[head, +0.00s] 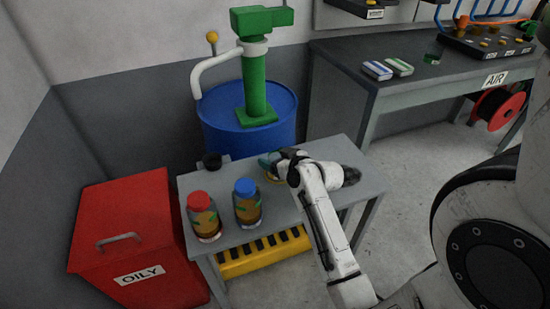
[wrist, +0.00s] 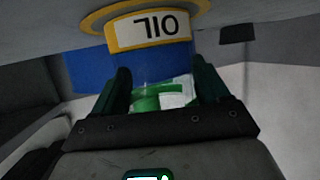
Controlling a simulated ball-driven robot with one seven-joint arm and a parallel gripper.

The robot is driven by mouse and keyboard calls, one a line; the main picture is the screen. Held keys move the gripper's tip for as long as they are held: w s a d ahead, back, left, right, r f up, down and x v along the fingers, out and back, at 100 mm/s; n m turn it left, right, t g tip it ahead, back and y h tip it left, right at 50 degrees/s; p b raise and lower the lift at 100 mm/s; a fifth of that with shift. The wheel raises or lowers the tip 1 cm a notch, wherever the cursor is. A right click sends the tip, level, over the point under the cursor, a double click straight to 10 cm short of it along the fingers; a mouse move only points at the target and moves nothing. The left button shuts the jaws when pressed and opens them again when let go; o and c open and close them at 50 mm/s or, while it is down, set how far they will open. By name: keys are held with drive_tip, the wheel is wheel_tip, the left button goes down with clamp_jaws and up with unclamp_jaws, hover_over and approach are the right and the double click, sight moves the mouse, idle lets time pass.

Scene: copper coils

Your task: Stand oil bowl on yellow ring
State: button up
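My arm hides much of the bowl there. The dark fingers of my gripper (wrist: 163,72) are spread apart around the bowl's near end in the wrist view. Contact with the bowl is not clear.
A jar with a red cap (head: 204,218) and a jar with a blue cap (head: 248,204) stand front left on the table (head: 300,218). A small black object (head: 212,161) is at its back left corner. A blue drum (head: 220,128) with a green pump (head: 256,85) stands behind.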

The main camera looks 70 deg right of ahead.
drive_tip(key=o, duration=0.3)
drive_tip(key=shift+o, duration=0.2)
drive_tip(key=shift+r, duration=0.25)
drive_tip(key=p+v, duration=0.1)
drive_tip(key=v, duration=1.1)
drive_tip(key=shift+p, duration=0.35)
drive_tip(key=shift+f, duration=0.1)
